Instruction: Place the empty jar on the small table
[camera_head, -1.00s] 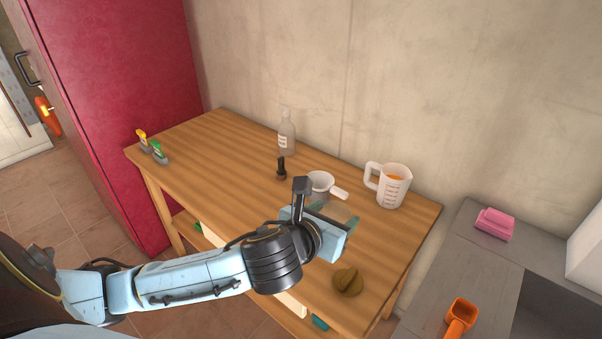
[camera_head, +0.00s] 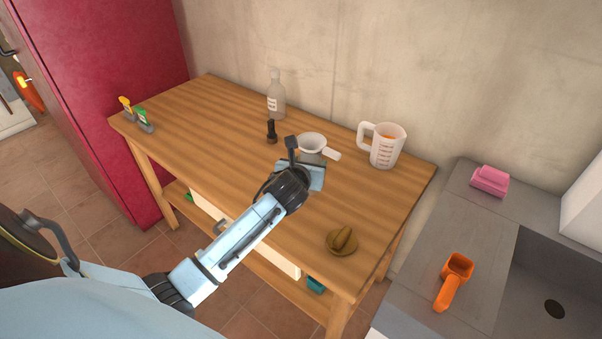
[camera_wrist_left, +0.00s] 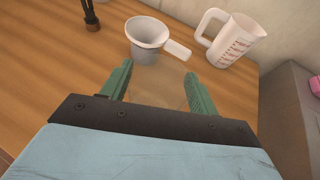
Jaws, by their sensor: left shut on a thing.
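My left gripper (camera_wrist_left: 160,85) is over the wooden table (camera_head: 205,130), in front of a white-grey funnel-like cup with a handle (camera_wrist_left: 147,37). In the head view the wrist hides most of the gripper. In the left wrist view its two green fingers stand apart on either side of a faint, see-through thing, likely the empty jar (camera_wrist_left: 157,88). The jar's outline is hard to make out. I cannot tell whether it touches the tabletop. My right gripper is not in view.
A clear bottle (camera_head: 276,98) and a small black object (camera_head: 271,133) stand behind left. A brown knobbed lid (camera_head: 342,241) lies near the front right. The table's left half is mostly clear.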

